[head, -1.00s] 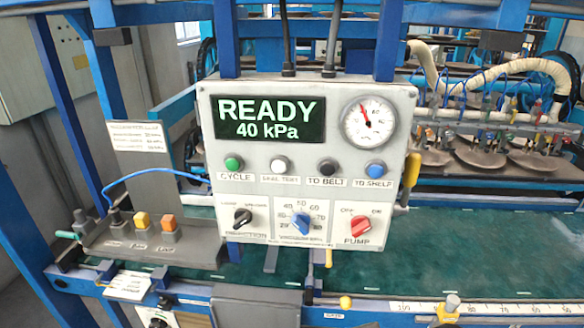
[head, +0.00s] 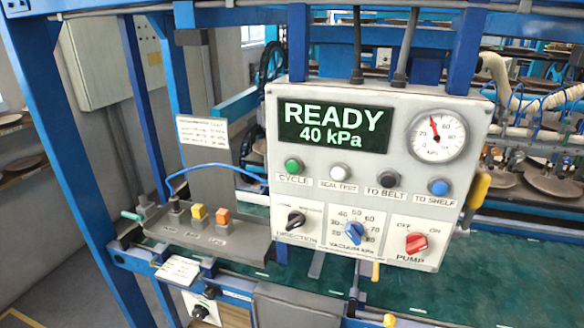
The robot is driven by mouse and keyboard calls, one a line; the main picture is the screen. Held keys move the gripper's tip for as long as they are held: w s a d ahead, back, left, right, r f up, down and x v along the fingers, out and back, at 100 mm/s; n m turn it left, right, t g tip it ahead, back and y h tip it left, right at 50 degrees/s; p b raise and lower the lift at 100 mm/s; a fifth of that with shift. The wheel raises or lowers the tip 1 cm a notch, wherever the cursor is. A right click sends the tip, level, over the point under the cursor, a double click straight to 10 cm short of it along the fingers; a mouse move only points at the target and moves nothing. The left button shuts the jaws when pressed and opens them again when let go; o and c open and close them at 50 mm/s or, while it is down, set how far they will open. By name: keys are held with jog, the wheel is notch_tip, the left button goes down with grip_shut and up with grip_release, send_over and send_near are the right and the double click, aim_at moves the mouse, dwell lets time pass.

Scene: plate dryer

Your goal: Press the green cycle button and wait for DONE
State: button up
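The control panel (head: 384,205) hangs from blue posts, right of the middle in the head view. Its green cycle button (head: 292,165) is at the left of the button row, above the label CYCLE. The display (head: 333,127) reads READY and 40 kPa. The row also has a white seal test button (head: 339,174), a black to-belt button (head: 389,180) and a blue to-shelf button (head: 439,187). Below are the direction knob (head: 295,220), the blue vacuum knob (head: 355,233) and the red pump switch (head: 417,242). My gripper is not in view, and nothing covers the buttons.
A yellow handle (head: 480,190) sticks out at the panel's right side. Blue frame posts (head: 82,160) stand at the left.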

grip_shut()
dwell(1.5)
